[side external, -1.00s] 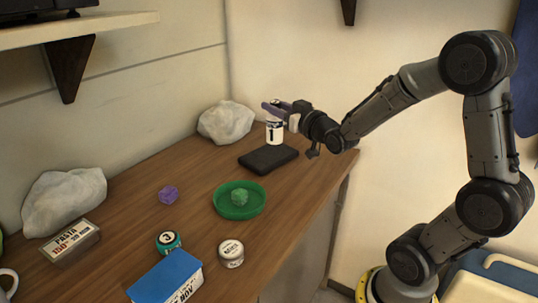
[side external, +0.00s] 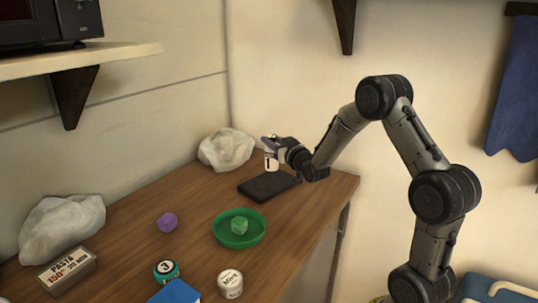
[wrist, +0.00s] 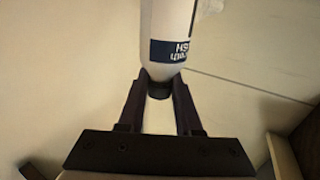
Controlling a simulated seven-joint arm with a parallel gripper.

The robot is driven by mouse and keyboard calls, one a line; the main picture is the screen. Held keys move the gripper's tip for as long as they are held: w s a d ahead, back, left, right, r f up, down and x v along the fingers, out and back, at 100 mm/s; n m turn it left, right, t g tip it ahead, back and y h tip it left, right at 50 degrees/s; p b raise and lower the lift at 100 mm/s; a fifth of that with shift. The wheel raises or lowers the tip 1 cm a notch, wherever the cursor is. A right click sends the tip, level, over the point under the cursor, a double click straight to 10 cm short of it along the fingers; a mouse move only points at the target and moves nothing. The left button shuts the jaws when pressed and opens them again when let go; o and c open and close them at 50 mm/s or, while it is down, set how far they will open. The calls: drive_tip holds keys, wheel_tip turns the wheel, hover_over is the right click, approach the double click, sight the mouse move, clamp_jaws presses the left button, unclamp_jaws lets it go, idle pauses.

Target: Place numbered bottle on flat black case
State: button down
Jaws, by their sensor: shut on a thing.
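My gripper (side external: 277,144) is shut on a small white bottle (side external: 271,163) with a dark band and a dark, 1-like mark. In the wrist view the two fingers (wrist: 160,88) clamp its dark neck end, and part of a white body (wrist: 165,20) with a dark blue lettered band (wrist: 172,50) shows. The flat black case (side external: 262,188) lies on the table's far right part, just below the bottle in the side view. The bottle looks upright at the case's far edge; I cannot tell whether its base touches the case.
A pale, crumpled lump (side external: 226,150) stands left of the case. Nearer are a purple piece (side external: 167,222), a pasta box (side external: 68,270), a teal jar marked 3 (side external: 166,271) and a white jar (side external: 230,285).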

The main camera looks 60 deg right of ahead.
sight(269, 154)
drive_tip(key=shift+w+d+f, duration=0.25)
drive_tip(key=shift+w+f, duration=0.2)
drive_tip(key=shift+f, duration=0.1)
drive_tip(key=shift+w+d+f, duration=0.2)
drive_tip(key=shift+w+f, duration=0.2)
drive_tip(key=shift+f, duration=1.75)
drive_tip(key=shift+f, duration=0.1)
drive_tip(key=c, duration=0.6)
unclamp_jaws()
drive_tip(key=shift+f, duration=0.1)
